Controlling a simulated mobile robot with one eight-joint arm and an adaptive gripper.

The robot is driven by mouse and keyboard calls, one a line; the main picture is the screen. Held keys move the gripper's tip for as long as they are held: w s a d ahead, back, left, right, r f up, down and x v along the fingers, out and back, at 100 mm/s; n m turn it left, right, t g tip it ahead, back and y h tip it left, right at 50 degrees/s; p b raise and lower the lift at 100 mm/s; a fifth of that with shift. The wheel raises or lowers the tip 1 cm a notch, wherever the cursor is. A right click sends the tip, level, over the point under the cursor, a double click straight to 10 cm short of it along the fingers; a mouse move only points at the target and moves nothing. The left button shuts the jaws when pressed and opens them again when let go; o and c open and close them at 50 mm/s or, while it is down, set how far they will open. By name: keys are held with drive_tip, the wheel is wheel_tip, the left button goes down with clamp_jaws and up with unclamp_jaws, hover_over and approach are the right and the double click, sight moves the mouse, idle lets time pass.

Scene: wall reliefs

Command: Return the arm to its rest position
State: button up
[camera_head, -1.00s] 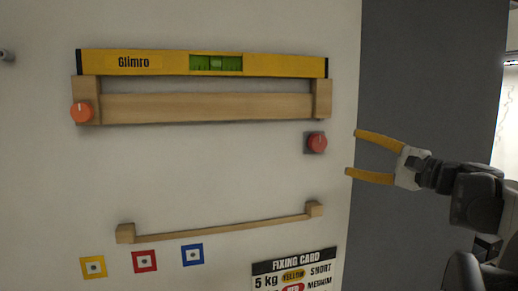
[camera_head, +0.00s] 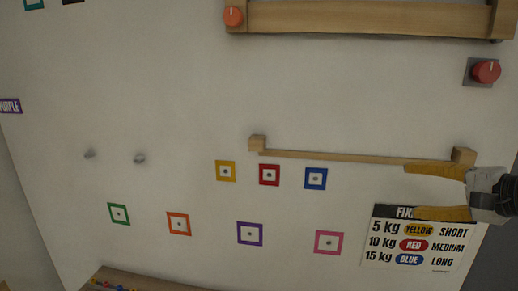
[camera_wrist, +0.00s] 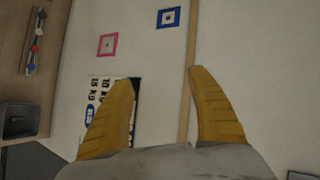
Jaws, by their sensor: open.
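My gripper (camera_head: 408,190) is at the right in the head view, with its two yellow fingers apart and pointing left. Nothing is between the fingers. It is in front of the wall, near the right end of the thin wooden rail (camera_head: 360,158) and over the top of the fixing card (camera_head: 420,245), part of which it hides. In the wrist view the open fingers (camera_wrist: 162,82) show with the card (camera_wrist: 100,100) behind the left finger and the rail (camera_wrist: 190,45) behind the right one.
The wall has yellow, red and blue framed squares (camera_head: 316,178) and a lower row in several colours. A red knob (camera_head: 487,71) and a wooden shelf (camera_head: 370,20) are above. A wooden ledge (camera_head: 150,280) is at the bottom.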

drive_tip(key=s+a+f+n+g+h+b, duration=0.1)
drive_tip(key=s+a+f+n+b, duration=0.3)
drive_tip(key=f, duration=0.9)
drive_tip(key=s+a+f+n+g+h+b, duration=0.2)
drive_tip(key=s+a+f+n+b, duration=0.2)
drive_tip(key=f, duration=1)
drive_tip(key=s+a+f+n+g+h+b, duration=0.1)
drive_tip(key=s+a+f+n+b, duration=0.3)
drive_tip(key=a+f+b, duration=0.4)
wheel_tip(320, 180, down, 5)
drive_tip(key=shift+s+a+f+n+g+h+b, duration=0.25)
drive_tip(key=shift+a+n+g+h+b, duration=0.25)
drive_tip(key=shift+b, duration=0.5)
drive_tip(key=shift+d, duration=0.15)
